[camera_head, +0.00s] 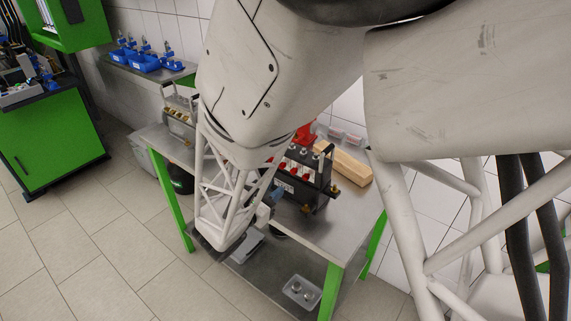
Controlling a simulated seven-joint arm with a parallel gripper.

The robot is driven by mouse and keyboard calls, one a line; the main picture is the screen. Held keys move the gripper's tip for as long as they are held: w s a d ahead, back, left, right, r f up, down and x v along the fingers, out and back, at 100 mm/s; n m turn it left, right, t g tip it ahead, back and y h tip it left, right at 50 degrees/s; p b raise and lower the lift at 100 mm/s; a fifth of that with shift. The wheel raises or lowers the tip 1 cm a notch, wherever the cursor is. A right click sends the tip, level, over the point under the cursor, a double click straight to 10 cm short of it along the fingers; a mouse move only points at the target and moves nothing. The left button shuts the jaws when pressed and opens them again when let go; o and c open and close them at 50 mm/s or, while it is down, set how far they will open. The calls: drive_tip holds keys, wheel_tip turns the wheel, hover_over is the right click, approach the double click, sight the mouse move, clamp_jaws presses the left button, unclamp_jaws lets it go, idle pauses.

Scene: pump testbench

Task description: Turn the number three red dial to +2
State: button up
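A dark test unit (321,185) with a row of small red dials (295,171) on its top and front stands on the metal table. The dials are small, and part of the row is hidden behind my arm. I cannot read any number or dial setting, nor tell which dial is number three. My white lattice arm link comes down in front of the unit's left side. A small blue-grey part (268,207) at the arm's lower end is close to the unit's front left; it may be my gripper. Its fingers cannot be made out, and contact with a dial cannot be seen.
The table (318,236) has green legs and a lower shelf with a grey tray (302,291). A wooden block (343,164) and a red object (305,135) are behind the unit. Another device (179,118) stands left. Blue bins (145,62) are farther back.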

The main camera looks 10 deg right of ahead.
sight(292, 172)
drive_tip(key=shift+w+d, duration=0.1)
drive_tip(key=shift+x, duration=3.75)
drive_tip(key=shift+c, duration=0.5)
clamp_jaws()
